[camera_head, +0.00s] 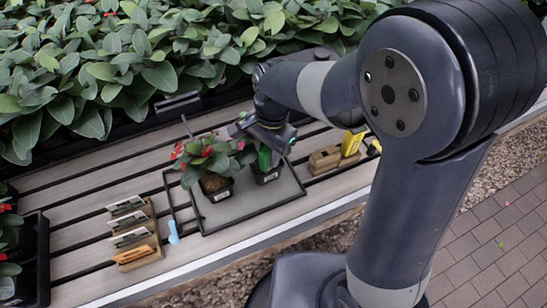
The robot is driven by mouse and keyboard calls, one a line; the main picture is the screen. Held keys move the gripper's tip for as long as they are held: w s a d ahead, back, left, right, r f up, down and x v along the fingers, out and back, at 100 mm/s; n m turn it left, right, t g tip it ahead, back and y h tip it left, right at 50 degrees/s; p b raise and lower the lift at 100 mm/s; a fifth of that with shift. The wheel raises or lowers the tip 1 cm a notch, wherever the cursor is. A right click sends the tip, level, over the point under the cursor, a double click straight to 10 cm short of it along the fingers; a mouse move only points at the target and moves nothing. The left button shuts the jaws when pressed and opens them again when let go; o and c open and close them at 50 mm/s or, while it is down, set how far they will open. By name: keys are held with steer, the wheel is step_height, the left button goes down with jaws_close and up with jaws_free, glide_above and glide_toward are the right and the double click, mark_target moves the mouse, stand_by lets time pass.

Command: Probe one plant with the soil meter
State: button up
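My gripper (268,137) points down over the right one of two potted plants. A narrow bright green piece, which looks like the soil meter (265,158), shows directly below it and appears held between the fingers. The fingertips are largely hidden. Its lower end is at the right black pot (266,175); I cannot tell whether it is in the soil. The left potted plant (208,160) has red flowers and green leaves. Both pots stand on a grey tray (242,204) with a dark rim.
A wooden rack (143,240) with several labels and a light blue tool (173,233) lie left of the tray. A wooden block (324,160) and a yellow item (351,143) stand right. A black plant tray (35,262) is far left. Dense foliage (150,45) borders the back.

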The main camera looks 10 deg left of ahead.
steer(key=o, duration=0.4)
steer(key=r, duration=0.7)
steer(key=w+r, duration=0.1)
steer(key=r, duration=0.2)
steer(key=shift+d+r+p, duration=0.35)
steer(key=shift+r, duration=0.05)
steer(key=shift+f, duration=0.1)
steer(key=f, duration=0.7)
steer(key=s+f, duration=0.1)
steer(key=f, duration=0.2)
steer(key=shift+a+f+b, duration=0.35)
steer(key=shift+b, duration=0.05)
steer(key=shift+r+p, duration=0.5)
steer(key=shift+r, duration=0.1)
steer(key=shift+r+p, duration=0.3)
steer(key=shift+r, duration=0.3)
